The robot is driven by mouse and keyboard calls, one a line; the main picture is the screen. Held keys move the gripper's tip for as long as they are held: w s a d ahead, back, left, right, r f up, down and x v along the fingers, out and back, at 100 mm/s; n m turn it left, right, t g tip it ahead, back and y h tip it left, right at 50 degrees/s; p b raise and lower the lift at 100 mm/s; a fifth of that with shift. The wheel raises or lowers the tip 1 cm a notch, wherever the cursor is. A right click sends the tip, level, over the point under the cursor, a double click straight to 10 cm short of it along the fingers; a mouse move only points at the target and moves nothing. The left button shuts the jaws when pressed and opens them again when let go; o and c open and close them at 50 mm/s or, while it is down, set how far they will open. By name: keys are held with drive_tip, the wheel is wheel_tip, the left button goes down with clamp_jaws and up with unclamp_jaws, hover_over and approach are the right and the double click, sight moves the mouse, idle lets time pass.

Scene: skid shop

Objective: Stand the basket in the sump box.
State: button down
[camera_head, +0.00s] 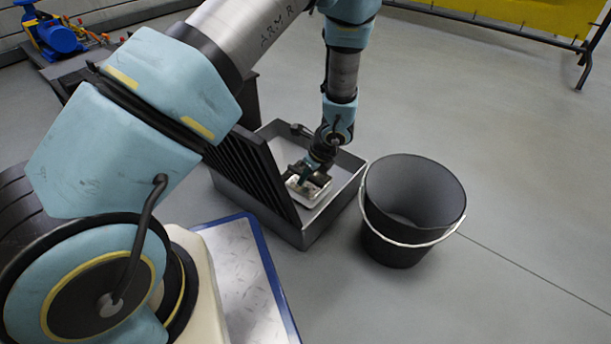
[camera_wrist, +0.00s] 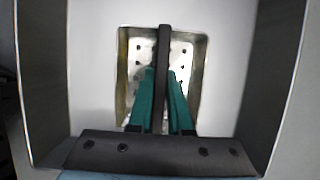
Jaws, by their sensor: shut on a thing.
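The basket (camera_head: 318,188) is a small light tray-like container. In the wrist view the basket (camera_wrist: 203,75) shows a pale rim and a floor with small holes. A dark bar, apparently its handle (camera_wrist: 165,45), crosses over its middle. My gripper (camera_head: 303,173) is down inside the sump box (camera_head: 325,215), an open grey metal box. In the wrist view the teal fingers of my gripper (camera_wrist: 162,78) are shut on the dark bar from both sides. The box walls (camera_wrist: 40,80) stand left and right of the basket. I cannot tell whether the basket's underside touches the box floor.
A dark slatted panel (camera_head: 262,170) rises along the box's left side. A black bucket (camera_head: 413,205) with a pale handle stands close to its right. A blue-edged metal plate (camera_head: 245,270) lies in front. A blue pump (camera_head: 58,38) is far left. Floor at right is clear.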

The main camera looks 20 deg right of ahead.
drive_tip(key=shift+f, duration=0.15)
drive_tip(key=shift+c, duration=1.4)
unclamp_jaws()
wheel_tip(320, 180, up, 8)
drive_tip(key=p, duration=0.7)
drive_tip(key=shift+p, duration=0.35)
